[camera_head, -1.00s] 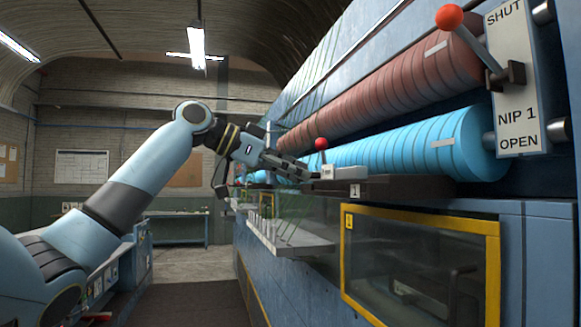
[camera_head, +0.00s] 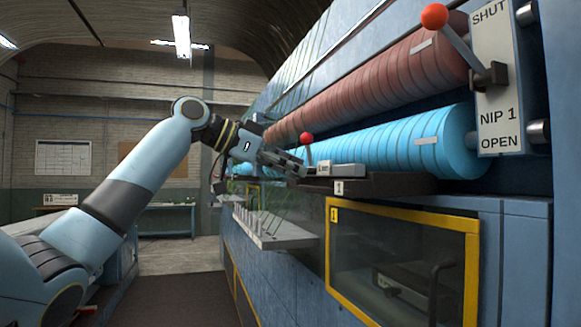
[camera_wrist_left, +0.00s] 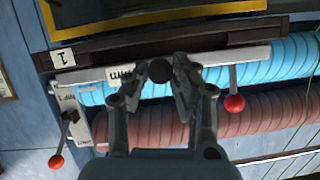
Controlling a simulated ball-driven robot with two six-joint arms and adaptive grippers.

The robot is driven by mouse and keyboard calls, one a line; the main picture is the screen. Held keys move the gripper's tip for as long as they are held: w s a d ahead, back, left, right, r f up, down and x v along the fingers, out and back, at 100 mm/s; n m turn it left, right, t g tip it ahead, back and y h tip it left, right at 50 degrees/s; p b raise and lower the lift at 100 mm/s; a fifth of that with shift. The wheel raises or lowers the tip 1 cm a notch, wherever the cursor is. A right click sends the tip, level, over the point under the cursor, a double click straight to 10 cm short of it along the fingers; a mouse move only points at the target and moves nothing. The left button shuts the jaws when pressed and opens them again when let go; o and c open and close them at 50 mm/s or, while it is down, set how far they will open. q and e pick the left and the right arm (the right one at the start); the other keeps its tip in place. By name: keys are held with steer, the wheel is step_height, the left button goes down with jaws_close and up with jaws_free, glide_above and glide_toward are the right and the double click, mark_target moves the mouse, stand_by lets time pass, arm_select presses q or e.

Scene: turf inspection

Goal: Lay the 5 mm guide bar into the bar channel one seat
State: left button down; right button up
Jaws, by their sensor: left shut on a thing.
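My left gripper (camera_head: 297,165) is at the front of the rollers, shut on the 5 mm guide bar (camera_head: 346,170). The bar is light grey and its "mm" label shows to the right of the fingers. In the left wrist view the bar (camera_wrist_left: 98,74) runs to both sides of my left gripper (camera_wrist_left: 160,73), with a dark round part between the fingertips. The bar channel (camera_head: 395,184) is a dark ledge with a "1" plate; it also shows in the left wrist view (camera_wrist_left: 215,38). The bar runs along it, close; I cannot tell whether they touch. My right gripper is out of view.
A blue roller (camera_head: 400,145) and a red-brown roller (camera_head: 385,85) lie just behind the bar. A red-knobbed lever (camera_head: 306,140) stands close to my fingers. A nip lever (camera_head: 435,17) is at the upper right. A yellow-framed window (camera_head: 402,210) is below; a pale shelf (camera_head: 275,236) is lower left.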

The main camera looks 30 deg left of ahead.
arm_select(q)
steer(key=shift+f+b, duration=0.65)
steer(key=shift+f, duration=0.35)
stand_by(0.4)
steer(key=c, duration=1)
jaws_free()
steer(key=v, duration=1.2)
